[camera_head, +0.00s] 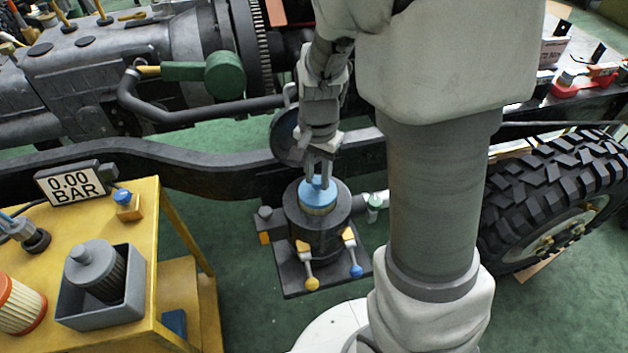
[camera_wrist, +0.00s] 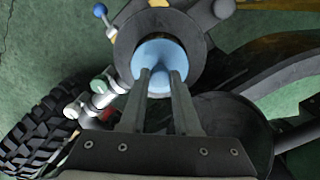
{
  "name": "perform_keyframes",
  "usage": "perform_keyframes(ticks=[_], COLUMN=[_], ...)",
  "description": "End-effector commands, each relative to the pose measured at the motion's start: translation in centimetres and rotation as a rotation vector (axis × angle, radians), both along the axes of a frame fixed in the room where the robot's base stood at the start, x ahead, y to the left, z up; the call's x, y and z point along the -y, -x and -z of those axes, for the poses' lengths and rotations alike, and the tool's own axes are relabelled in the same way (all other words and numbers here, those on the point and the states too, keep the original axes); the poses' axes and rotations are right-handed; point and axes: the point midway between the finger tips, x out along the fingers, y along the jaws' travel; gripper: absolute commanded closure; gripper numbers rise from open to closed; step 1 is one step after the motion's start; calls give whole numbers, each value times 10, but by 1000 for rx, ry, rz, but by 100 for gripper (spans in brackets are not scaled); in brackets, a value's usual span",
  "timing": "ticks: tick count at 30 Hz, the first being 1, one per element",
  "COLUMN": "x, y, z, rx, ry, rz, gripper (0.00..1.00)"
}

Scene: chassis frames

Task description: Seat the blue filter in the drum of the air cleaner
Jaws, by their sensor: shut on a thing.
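The blue filter (camera_head: 318,195) has a blue cap over a tan body. It stands upright at the mouth of the dark drum of the air cleaner (camera_head: 318,231), its upper part showing above the rim. My gripper (camera_head: 318,178) comes down from above and is shut on the cap's top knob. In the wrist view the blue cap (camera_wrist: 165,60) sits inside the ring of the drum (camera_wrist: 125,45), with my fingertips (camera_wrist: 160,78) on its knob. The filter's lower part is hidden in the drum, so I cannot tell how deep it sits.
A yellow cart (camera_head: 185,262) at left carries a grey bin (camera_head: 85,318) with a dark grey filter (camera_head: 95,270), an orange-rimmed filter (camera_head: 18,305) and a 0.00 BAR display (camera_head: 75,183). The chassis rail (camera_head: 190,165) runs behind the drum. A tyre (camera_head: 555,200) stands at right.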

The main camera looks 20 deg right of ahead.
Motion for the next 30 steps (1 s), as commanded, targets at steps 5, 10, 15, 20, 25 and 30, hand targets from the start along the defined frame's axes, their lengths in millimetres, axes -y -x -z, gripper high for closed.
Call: perform_keyframes(ticks=[5,10,15,20,25,30], x=[0,0,0,0,0,0], y=[0,0,0,0,0,0], z=[25,38,37,40,40,40], rx=[-2,0,0,-1,-1,-1], ry=[1,0,0,-1,-1,-1], rz=[1,0,0,0,0,0], gripper=[100,100,100,68,39,39])
